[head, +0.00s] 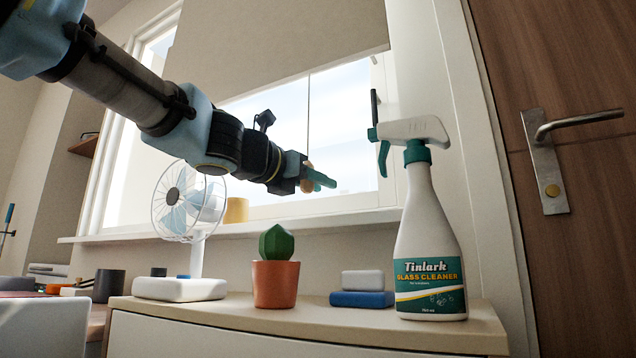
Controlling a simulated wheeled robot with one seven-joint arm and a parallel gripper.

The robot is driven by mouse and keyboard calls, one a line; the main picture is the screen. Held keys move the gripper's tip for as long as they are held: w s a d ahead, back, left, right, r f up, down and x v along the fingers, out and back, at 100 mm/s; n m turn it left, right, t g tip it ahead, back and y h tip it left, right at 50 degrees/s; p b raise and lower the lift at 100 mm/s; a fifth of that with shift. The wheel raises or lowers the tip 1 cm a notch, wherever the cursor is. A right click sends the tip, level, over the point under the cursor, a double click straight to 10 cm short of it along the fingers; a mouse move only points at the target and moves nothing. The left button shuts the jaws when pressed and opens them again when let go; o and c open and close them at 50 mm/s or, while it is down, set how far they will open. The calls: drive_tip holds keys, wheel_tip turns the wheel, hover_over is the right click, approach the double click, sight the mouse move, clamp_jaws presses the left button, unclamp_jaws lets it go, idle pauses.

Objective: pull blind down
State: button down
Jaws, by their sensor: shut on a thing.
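The beige blind (270,45) hangs over the upper part of the window, and its lower edge slants across the bright glass. A thin pull cord (308,115) runs down from that edge. My gripper (316,180) reaches in from the upper left and is in front of the window. Its teal fingers are shut on a small orange-tan knob (307,172) at the lower end of the cord. The fingers hide part of the knob.
A glass cleaner bottle (430,240) stands at the right of the cabinet top (330,328). A potted cactus (275,268), sponges (362,289) and a white fan (183,205) stand below my arm. A yellow cup (236,210) sits on the sill. A wooden door (560,80) is at the right.

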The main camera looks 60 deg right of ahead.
drive_tip(key=shift+f+b, duration=0.45)
drive_tip(key=shift+f, duration=0.5)
drive_tip(key=c, duration=0.6)
unclamp_jaws()
drive_tip(key=a, duration=0.3)
drive_tip(key=w+a, duration=0.1)
drive_tip(key=a, duration=0.6)
drive_tip(key=shift+w+a+p, duration=0.35)
drive_tip(key=shift+p, duration=0.05)
